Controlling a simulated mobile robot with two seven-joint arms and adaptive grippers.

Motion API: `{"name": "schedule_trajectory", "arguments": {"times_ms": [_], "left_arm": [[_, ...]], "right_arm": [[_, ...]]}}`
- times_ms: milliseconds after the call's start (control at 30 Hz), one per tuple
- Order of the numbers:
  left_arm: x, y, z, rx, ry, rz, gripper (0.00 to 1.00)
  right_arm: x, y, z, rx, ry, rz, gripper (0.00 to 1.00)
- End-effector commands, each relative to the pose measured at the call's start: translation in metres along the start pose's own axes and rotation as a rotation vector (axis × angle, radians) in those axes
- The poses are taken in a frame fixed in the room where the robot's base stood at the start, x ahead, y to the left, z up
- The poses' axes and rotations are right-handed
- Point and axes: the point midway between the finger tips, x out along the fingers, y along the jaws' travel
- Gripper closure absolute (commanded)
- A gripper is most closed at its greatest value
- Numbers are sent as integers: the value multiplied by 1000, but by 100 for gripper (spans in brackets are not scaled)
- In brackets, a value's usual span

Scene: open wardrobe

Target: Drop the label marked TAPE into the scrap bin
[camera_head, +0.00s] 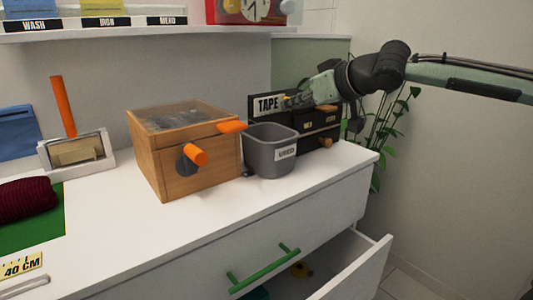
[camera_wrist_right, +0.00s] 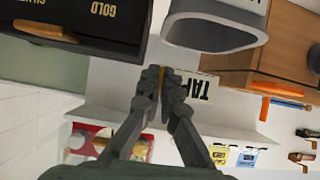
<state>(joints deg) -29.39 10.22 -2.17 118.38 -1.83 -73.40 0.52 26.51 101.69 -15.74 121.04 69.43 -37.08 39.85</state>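The white label marked TAPE (camera_head: 268,104) shows in front of the upper left of the black drawer unit. In the right wrist view the label (camera_wrist_right: 197,86) appears upside down, beside my fingertips and apart from the drawer fronts. My right gripper (camera_head: 291,103) comes in from the right. Its fingertips (camera_wrist_right: 162,80) are closed around a narrow orange piece at the label's edge. The grey open-topped bin (camera_head: 268,161), with a small white tag, stands on the white top left of and below the gripper. Its inside is mostly hidden. My left gripper is out of view.
A wooden box (camera_head: 180,168) with a clear lid and orange handles stands left of the bin. The black drawer unit (camera_head: 318,122) is close behind and right of it. A dresser drawer (camera_head: 350,272) is open below. A plant (camera_head: 392,125) is at right.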

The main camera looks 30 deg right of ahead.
Motion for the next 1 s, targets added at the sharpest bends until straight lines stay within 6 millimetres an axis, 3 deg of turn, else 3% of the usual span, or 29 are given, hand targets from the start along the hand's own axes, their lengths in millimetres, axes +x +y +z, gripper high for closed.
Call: {"name": "schedule_trajectory", "arguments": {"times_ms": [167, 400, 767, 1000], "left_arm": [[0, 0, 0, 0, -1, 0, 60], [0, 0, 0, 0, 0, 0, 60], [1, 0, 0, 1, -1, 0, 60], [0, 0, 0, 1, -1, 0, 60]], "right_arm": [[0, 0, 0, 0, 0, 0, 100], [0, 0, 0, 0, 0, 0, 71], [-3, 0, -1, -4, 1, 1, 71], [-32, 2, -2, -6, 3, 7, 71]]}}
